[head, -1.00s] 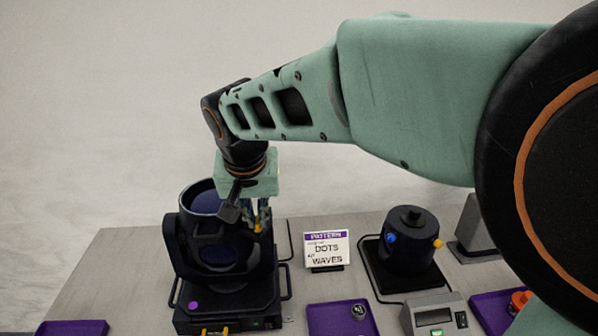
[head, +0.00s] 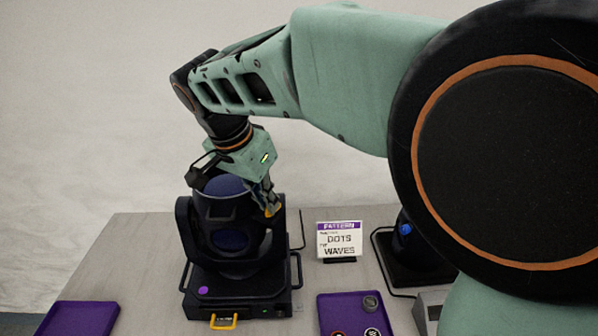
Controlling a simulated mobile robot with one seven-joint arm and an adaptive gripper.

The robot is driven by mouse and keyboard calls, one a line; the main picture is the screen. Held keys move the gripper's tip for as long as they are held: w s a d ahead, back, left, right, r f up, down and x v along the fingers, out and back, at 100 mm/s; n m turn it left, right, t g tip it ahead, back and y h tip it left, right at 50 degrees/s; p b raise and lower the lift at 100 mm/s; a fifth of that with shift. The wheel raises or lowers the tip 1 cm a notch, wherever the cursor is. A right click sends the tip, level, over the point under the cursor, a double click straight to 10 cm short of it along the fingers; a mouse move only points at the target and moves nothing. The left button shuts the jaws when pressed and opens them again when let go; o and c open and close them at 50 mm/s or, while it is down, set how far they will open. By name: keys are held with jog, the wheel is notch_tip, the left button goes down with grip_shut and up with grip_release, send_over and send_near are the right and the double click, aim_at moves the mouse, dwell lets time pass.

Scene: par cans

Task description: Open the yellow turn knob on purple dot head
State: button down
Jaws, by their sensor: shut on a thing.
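The purple dot head (head: 234,250) is a black stage light on a black base at the left of the table, with a purple dot (head: 203,290) on its front. Its lens end now tilts up and towards the back. The yellow turn knob (head: 273,211) shows at the upper right side of the head, partly hidden by the fingers. My gripper (head: 267,197) comes down from above, tilted, with its fingers shut on the yellow knob.
A sign (head: 339,240) reading PATTERN, DOTS, WAVES stands right of the head. A purple tray (head: 330,299) with small round parts lies in front of it. Another purple tray (head: 80,318) is at the left. A yellow handle (head: 224,321) sticks out of the base. My arm covers much of the right.

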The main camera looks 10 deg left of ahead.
dwell(0.3)
jog(key=c, duration=2.1)
grip_release()
jog(key=v, duration=1.2)
